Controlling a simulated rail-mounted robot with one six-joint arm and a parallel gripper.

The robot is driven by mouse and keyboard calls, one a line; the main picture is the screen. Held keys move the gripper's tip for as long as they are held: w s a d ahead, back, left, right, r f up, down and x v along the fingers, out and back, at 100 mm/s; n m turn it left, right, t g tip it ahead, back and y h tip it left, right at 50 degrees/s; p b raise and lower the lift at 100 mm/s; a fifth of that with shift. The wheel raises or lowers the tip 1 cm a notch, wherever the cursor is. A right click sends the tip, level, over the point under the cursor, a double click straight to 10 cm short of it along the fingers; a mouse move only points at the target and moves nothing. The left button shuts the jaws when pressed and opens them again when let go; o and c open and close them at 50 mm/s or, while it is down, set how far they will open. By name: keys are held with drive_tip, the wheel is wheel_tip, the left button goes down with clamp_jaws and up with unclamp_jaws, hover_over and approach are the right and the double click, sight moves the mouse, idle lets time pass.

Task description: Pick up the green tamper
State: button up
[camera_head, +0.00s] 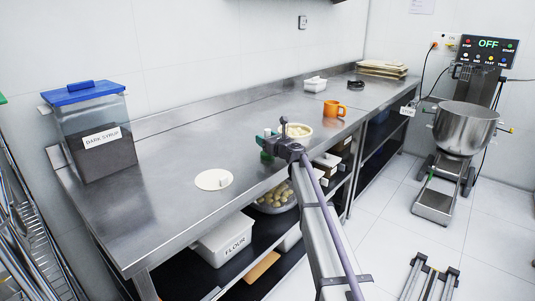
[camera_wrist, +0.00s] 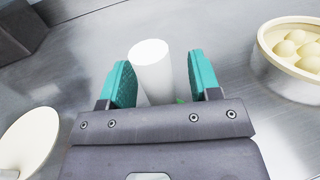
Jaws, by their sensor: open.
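My gripper (camera_head: 266,144) reaches over the steel counter. In the wrist view my gripper (camera_wrist: 160,66) is open, with one teal finger on each side of a white upright cylinder (camera_wrist: 152,70). A small patch of green shows at the near lower right of this cylinder, by the right finger. The cylinder looks like the handle of the green tamper (camera_wrist: 180,100), whose lower part is mostly hidden behind my gripper body. Small gaps seem to show between the cylinder and the fingers. In the head view the tamper cannot be told apart from my gripper.
A round cream container of pale dough balls (camera_wrist: 290,62) stands right of my gripper. A cream round lid (camera_head: 213,179) lies on the counter (camera_head: 170,220). The dark syrup bin (camera_head: 90,130) stands at left, an orange mug (camera_head: 335,108) farther back. The mixer (camera_head: 466,128) stands on the floor.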

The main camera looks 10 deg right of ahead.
drive_tip(key=shift+w+a, duration=0.25)
drive_tip(key=shift+w, duration=0.25)
drive_tip(key=shift+s, duration=0.1)
drive_tip(key=c, duration=1)
